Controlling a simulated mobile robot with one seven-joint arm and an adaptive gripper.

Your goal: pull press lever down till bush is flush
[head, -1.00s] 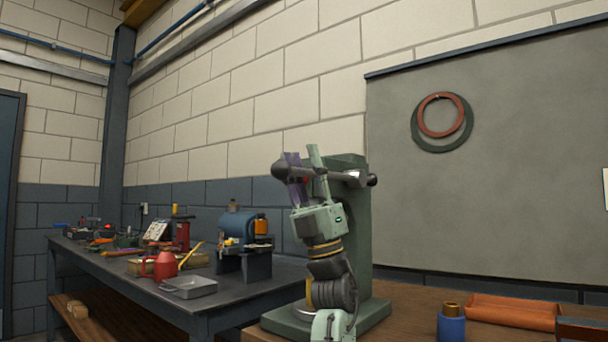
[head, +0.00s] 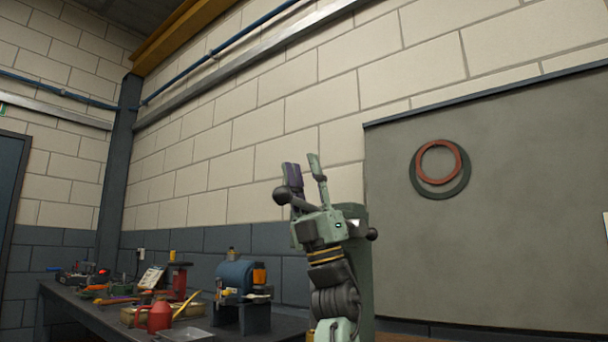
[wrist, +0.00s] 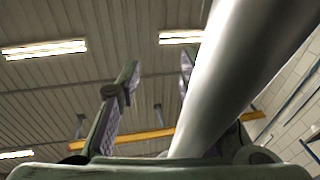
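The press is a green column (head: 357,222), partly hidden behind my arm. Its lever is a grey bar with a black ball knob (head: 281,195) at the left end and another at the right. The bar slopes up to the left. My gripper (head: 303,165) points up at the lever's left part, its two fingers apart and rising above the bar. In the wrist view the grey lever bar (wrist: 240,70) crosses close to the camera, covering part of the right finger. The gripper (wrist: 155,80) is open there. I cannot tell whether it touches the bar. The bush is not in view.
A dark bench (head: 85,318) at the left holds a blue machine (head: 236,276), a red can (head: 159,317) and several tools. A grey board (head: 530,200) with two rings hangs behind the press. The air above my gripper is clear.

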